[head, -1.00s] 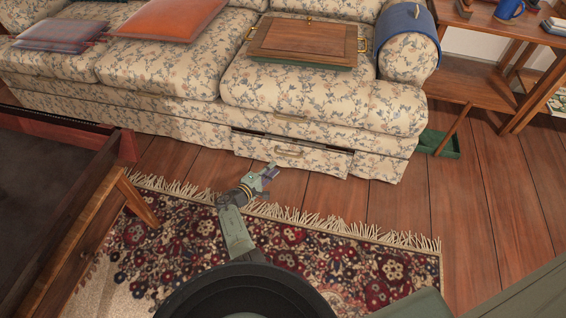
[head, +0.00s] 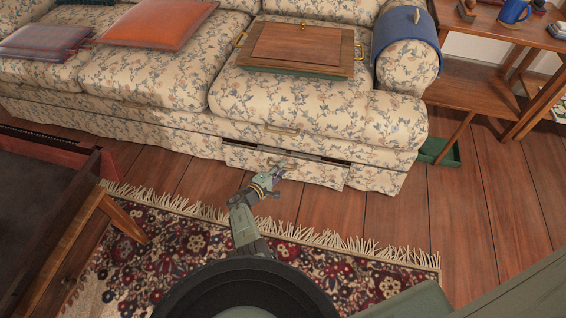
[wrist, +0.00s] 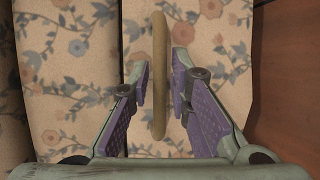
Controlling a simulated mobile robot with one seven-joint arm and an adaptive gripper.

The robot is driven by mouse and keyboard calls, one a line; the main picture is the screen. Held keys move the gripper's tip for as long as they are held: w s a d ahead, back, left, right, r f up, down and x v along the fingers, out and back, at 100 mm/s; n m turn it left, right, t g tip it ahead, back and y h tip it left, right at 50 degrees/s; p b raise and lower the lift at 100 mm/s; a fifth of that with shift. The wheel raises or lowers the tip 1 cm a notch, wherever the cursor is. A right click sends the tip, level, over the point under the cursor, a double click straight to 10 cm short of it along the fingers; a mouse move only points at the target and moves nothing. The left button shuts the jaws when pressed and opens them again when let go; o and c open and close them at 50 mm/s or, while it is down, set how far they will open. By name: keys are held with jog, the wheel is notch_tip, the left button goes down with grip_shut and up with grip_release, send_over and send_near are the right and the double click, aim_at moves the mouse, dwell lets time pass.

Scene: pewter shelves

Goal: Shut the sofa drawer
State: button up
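The sofa drawer (head: 315,174) is the low floral-covered front at the right part of the sofa base. It stands slightly out, with a dark gap along its top edge. In the wrist view its brass-coloured handle (wrist: 160,50) stands upright in the picture between my fingers. My gripper (head: 278,168) is at the drawer front, and its purple pads also show in the wrist view (wrist: 161,88). The fingers are partly open on both sides of the handle, with narrow gaps visible. In the head view my gripper partly hides the handle.
The floral sofa (head: 160,78) holds a wooden tray (head: 303,43) and cushions. Another handle (head: 282,129) is above the drawer. A fringed rug (head: 330,265) lies in front. A wooden table (head: 95,225) is at left, and shelves (head: 470,85) and a green tray (head: 438,149) are at right.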

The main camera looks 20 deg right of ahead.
jog(key=shift+w+d, duration=0.1)
jog(key=shift+d, duration=0.05)
jog(key=shift+c, duration=0.4)
grip_shut()
dwell(0.4)
